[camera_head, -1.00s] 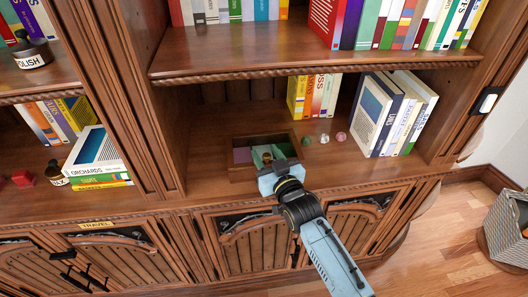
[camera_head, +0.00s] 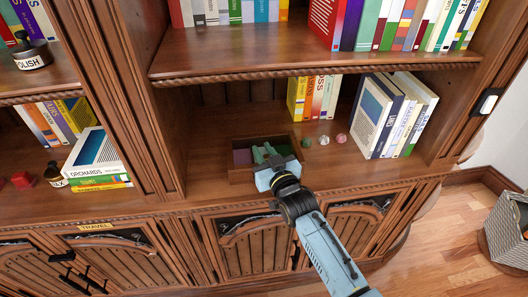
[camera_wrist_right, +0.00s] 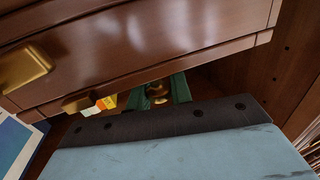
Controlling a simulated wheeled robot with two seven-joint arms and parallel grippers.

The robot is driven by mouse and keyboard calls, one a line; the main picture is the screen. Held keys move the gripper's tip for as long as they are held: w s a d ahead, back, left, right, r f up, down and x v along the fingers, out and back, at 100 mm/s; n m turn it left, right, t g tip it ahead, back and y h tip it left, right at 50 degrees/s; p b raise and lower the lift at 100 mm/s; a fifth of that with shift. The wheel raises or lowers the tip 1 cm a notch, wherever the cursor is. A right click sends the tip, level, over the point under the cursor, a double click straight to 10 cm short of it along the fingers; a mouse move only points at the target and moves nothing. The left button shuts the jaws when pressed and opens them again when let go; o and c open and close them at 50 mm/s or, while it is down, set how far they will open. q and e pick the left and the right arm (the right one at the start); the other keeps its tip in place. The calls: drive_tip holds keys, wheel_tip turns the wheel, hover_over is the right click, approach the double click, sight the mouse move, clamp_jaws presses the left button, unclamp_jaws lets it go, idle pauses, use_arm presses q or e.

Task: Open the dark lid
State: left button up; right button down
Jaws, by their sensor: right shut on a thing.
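The open wooden box (camera_head: 238,177) sits on the lower shelf, with a purple-lined compartment (camera_head: 242,157) at its left. My right gripper (camera_head: 265,153) reaches into the box from the front, right of that compartment. In the right wrist view its two green fingers (camera_wrist_right: 157,91) stand on either side of a small brass-coloured knob (camera_wrist_right: 157,92), and the gripper is shut on it. The fingers and palm hide most of what lies under the knob, so I cannot make out the dark lid's outline. My left gripper is not in view.
Small green, clear and pink balls (camera_head: 324,140) lie right of the box. Leaning books (camera_head: 384,120) stand further right. The upper shelf (camera_head: 300,60) overhangs the box. The shelf's front edge (camera_head: 330,187) runs under my arm. Cabinet doors (camera_head: 256,245) are below.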

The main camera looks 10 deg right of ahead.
sight(262, 148)
drive_tip(key=shift+r, duration=0.1)
drive_tip(key=r+g+p, duration=0.1)
drive_tip(key=p, duration=0.3)
drive_tip(key=w+r+g+p, duration=0.1)
drive_tip(key=r+g+p, duration=0.1)
drive_tip(key=p, duration=0.2)
drive_tip(key=w+r+m+g+h+p, duration=0.1)
drive_tip(key=p, duration=0.3)
drive_tip(key=shift+w+r, duration=0.1)
drive_tip(key=shift+r, duration=0.1)
drive_tip(key=shift+w+r+g+p, duration=0.15)
drive_tip(key=shift+w+g+p, duration=0.05)
drive_tip(key=shift+g+p, duration=0.25)
drive_tip(key=shift+w+r+g+p, duration=0.2)
drive_tip(key=shift+w+g+p, duration=0.1)
drive_tip(key=shift+g+p, duration=0.1)
drive_tip(key=shift+w+a+r, duration=0.1)
drive_tip(key=shift+w+r, duration=0.35)
drive_tip(key=shift+r, duration=0.1)
drive_tip(key=c, duration=1.6)
unclamp_jaws()
drive_tip(key=o, duration=0.3)
drive_tip(key=shift+w+f, duration=0.1)
drive_tip(key=shift+f, duration=0.1)
